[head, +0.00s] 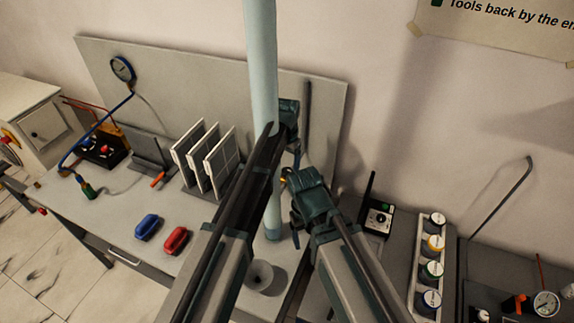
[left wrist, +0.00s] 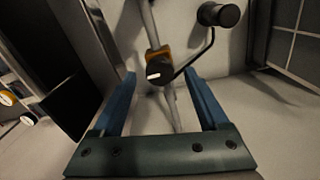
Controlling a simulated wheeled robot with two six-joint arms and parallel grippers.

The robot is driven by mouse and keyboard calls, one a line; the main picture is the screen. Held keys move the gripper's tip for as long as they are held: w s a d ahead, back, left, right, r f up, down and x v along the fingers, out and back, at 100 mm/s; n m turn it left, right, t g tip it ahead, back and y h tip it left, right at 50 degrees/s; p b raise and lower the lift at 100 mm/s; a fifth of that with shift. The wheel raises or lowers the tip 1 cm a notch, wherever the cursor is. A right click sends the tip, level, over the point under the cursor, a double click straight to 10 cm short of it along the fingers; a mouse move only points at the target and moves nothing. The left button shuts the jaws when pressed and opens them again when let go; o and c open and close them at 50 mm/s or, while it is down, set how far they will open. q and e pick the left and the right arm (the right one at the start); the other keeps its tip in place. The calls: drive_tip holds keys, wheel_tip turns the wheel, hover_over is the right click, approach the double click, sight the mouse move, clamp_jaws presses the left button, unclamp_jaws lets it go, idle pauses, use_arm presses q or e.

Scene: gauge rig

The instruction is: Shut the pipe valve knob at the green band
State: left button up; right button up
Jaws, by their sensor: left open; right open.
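A pale upright pipe (head: 260,60) crosses the middle of the head view, partly hidden by my left arm. In the left wrist view a dark round knob (left wrist: 158,73) with a white mark sits on an orange valve body on the thin pipe (left wrist: 149,22). My left gripper (left wrist: 159,82) is open, with one blue finger on each side of the knob; contact cannot be told. In the head view my left gripper (head: 296,148) is beside the pipe. My right gripper (head: 293,222) is open and lower, near the pipe's foot. I cannot make out a green band on the valve.
A black-ended crank handle (left wrist: 222,14) is close to the right of the knob. White panels in a rack (head: 204,158), a blue block (head: 147,226) and a red block (head: 175,240) are on the left bench. A row of jars (head: 431,270) stands at right.

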sight(287, 171)
use_arm(q)
wheel_tip(287, 171, up, 12)
drive_tip(key=p, duration=1.1)
drive_tip(key=shift+r+p, duration=0.25)
drive_tip(key=shift+p, duration=0.1)
drive_tip(key=s+a+f+n+b, duration=0.1)
drive_tip(key=s+a+f+b, duration=0.2)
drive_tip(key=s+f+b, duration=0.7)
drive_tip(key=s+a+f+n+y+b, duration=0.1)
drive_tip(key=s+a+f+b, duration=0.1)
drive_tip(key=s+f+b, duration=0.8)
drive_tip(key=s, duration=0.7)
drive_tip(key=shift+s+a+f+n, duration=0.15)
drive_tip(key=shift+s+a+n, duration=0.15)
drive_tip(key=shift+s+a, duration=0.1)
